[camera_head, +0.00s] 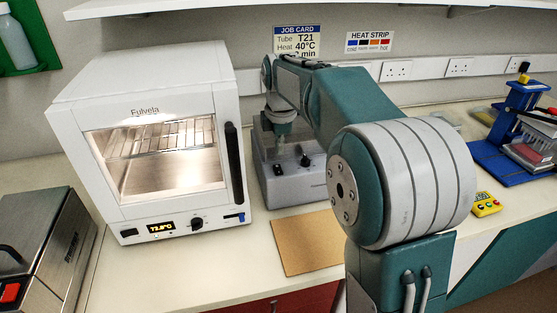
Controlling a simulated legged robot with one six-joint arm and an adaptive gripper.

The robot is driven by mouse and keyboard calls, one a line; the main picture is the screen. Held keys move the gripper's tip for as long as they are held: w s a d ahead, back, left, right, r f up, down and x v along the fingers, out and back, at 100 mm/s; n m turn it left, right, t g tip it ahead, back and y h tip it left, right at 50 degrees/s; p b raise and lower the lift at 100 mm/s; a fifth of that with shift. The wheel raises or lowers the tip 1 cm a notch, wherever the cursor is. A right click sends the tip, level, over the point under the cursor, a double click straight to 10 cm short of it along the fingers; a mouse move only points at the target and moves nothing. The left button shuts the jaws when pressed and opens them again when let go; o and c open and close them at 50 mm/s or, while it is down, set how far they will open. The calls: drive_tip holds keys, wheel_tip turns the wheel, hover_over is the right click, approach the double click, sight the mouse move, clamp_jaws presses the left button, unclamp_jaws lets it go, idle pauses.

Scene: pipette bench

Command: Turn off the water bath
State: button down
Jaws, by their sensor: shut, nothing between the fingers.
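The likely water bath is a brushed steel box (62,222) with a dark handle on its lid, at the lower left. The picture's left edge cuts it off. A red rocker switch (11,292) sits on its front; I cannot tell which way it is set. My arm reaches back to the middle of the bench, away from the box. My gripper (281,150) is small and partly hard to make out, pointing down by the grey device behind the arm. It looks shut and empty, well right of the steel box.
A white oven (155,75) with a lit chamber and display stands between the steel box and my gripper. A grey device (280,184) with dark knobs is beside it. A brown board (300,244) lies in front. A blue stand (512,110) is far right.

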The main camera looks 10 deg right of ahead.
sight(278, 166)
drive_tip(key=r, duration=0.5)
drive_tip(key=shift+s+r, duration=0.25)
drive_tip(key=shift+s, duration=0.05)
drive_tip(key=shift+w+d+r, duration=0.1)
drive_tip(key=shift+w+r, duration=0.15)
drive_tip(key=shift+r, duration=0.35)
drive_tip(key=shift+w+r, duration=0.25)
drive_tip(key=shift+r, duration=0.35)
drive_tip(key=shift+f, duration=0.15)
drive_tip(key=f, duration=0.4)
drive_tip(key=w+f, duration=0.1)
drive_tip(key=f, duration=0.8)
drive_tip(key=shift+w+f, duration=0.35)
